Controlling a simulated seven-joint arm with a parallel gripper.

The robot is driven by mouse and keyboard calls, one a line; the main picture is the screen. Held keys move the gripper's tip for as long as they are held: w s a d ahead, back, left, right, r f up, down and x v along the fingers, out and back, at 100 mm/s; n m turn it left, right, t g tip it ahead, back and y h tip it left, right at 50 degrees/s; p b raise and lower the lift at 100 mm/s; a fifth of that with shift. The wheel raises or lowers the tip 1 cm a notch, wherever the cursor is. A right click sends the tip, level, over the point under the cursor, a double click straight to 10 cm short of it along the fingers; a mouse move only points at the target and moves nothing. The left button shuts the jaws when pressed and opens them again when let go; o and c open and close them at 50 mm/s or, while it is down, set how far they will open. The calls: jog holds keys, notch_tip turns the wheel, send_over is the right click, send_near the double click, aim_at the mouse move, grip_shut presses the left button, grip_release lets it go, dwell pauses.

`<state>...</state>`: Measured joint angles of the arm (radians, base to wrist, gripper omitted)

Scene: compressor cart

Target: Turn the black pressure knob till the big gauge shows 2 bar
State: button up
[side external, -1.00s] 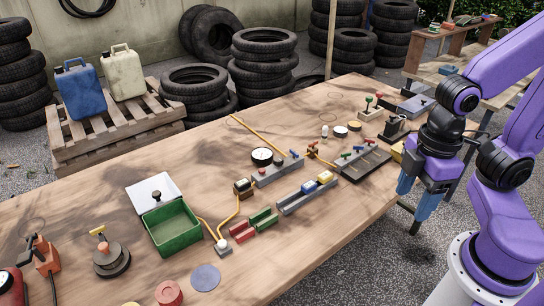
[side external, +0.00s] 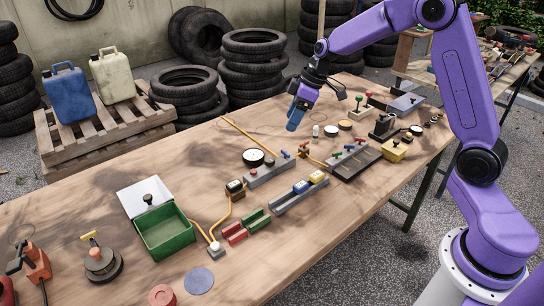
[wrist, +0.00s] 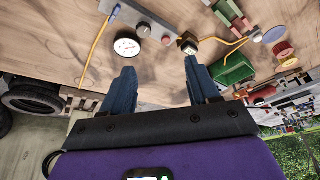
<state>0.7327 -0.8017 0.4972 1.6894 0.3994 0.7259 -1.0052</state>
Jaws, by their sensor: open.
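A small box with a dark top (side external: 235,188) and an orange hose are left of the block. A grey rail (side external: 300,196), a green open box (side external: 165,232) and a lever panel (side external: 355,160) stand nearby.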

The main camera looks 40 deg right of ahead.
jog(key=w+d, duration=0.2)
send_near(270, 159)
jog(key=x, duration=0.8)
jog(key=shift+f, duration=0.3)
jog(key=c, duration=1)
